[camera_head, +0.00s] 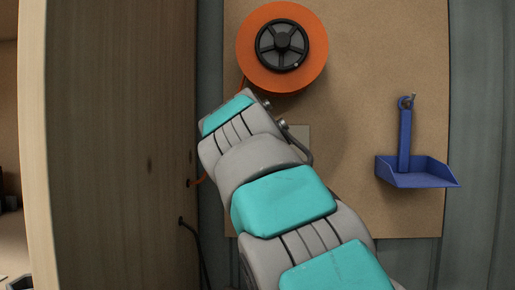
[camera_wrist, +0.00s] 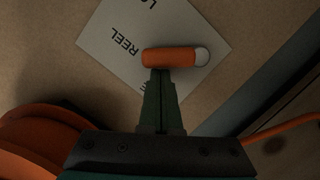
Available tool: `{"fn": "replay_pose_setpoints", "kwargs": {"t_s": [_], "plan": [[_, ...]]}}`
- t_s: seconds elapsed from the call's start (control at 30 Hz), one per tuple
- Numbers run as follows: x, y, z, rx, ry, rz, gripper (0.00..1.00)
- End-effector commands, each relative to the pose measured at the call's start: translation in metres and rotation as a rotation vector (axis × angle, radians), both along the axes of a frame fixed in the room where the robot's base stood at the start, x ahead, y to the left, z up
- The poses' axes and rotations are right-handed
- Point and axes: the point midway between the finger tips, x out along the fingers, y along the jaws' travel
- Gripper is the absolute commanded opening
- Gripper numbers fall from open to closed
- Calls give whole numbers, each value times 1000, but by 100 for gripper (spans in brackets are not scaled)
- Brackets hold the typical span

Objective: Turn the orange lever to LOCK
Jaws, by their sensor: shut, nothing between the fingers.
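The orange lever (camera_wrist: 168,58) shows in the wrist view as a short bar with a pale round end on its right. It lies over a light square plate (camera_wrist: 105,32) bearing the word REEL, a cut-off word starting "LO" at the top edge, and partly covered letters below the lever. My gripper (camera_wrist: 159,76) is shut and empty, its fingertips at the lever's lower left part; I cannot tell if they touch. In the head view my arm hides the lever and most of the plate (camera_head: 299,132).
A large orange reel (camera_head: 250,61) with a black hub hangs on the brown board (camera_head: 400,50), above my arm. A blue dustpan (camera_head: 416,176) hangs at the right. A wooden panel (camera_head: 120,140) stands close on the left. An orange cord (camera_wrist: 283,127) shows in the wrist view.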

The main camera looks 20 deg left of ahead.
Motion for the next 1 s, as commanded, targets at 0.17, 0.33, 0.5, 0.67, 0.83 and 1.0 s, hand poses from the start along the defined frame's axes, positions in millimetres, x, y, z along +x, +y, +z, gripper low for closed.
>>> {"fn": "replay_pose_setpoints", "kwargs": {"t_s": [0.17, 0.33, 0.5, 0.67, 0.83, 1.0], "plan": [[3, -11, -7, 166, 39, -2, 0], [4, -17, -13, 315, 77, -2, 0], [5, -22, -16, 444, 105, 0, 0], [6, -26, -20, 540, 129, 0, 0], [7, -28, -23, 608, 148, -2, 0], [7, -29, -24, 644, 158, -1, 0]]}}
